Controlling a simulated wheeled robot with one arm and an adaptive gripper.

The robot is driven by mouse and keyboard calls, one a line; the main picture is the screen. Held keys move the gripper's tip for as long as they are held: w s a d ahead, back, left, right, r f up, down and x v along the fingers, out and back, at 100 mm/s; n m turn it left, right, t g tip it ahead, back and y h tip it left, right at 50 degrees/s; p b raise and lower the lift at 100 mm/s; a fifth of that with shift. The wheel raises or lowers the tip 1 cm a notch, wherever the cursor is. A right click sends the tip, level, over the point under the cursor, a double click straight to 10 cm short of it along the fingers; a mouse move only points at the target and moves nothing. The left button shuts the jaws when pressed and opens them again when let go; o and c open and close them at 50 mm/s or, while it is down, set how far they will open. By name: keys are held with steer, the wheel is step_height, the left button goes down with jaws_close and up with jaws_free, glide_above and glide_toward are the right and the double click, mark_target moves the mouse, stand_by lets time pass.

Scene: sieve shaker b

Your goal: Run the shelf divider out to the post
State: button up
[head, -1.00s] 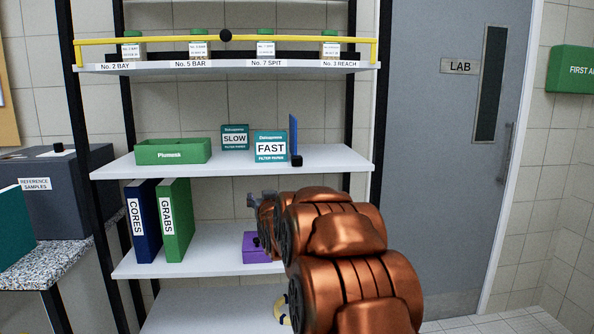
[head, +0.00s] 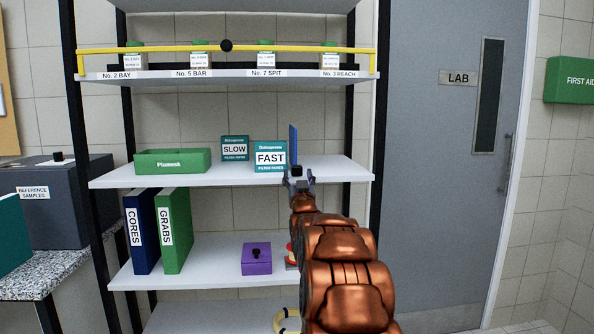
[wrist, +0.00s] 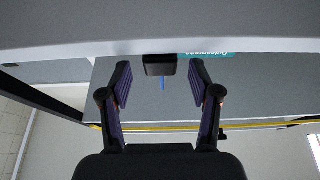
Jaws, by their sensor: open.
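The shelf divider (head: 293,143) is a thin blue upright plate near the right part of the middle shelf, just right of the FAST box. In the wrist view its black block (wrist: 160,65) shows, with a thin sliver of the blue plate (wrist: 163,84) by it. My gripper (head: 299,176) is at the middle shelf's front edge, by the block. In the wrist view my gripper (wrist: 160,72) is open, one finger either side of the block, with gaps visible. The black post (head: 380,120) stands at the shelf's right end.
The FAST box (head: 270,157), SLOW box (head: 235,148) and green Plumosk tray (head: 173,161) stand left of the divider on the middle shelf (head: 125,178). The shelf between divider and post looks clear. A purple box (head: 256,260) sits on the shelf below.

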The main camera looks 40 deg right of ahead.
mark_target(297, 173)
steer(key=shift+x, duration=1.75)
steer(key=shift+f, duration=0.1)
jaws_close()
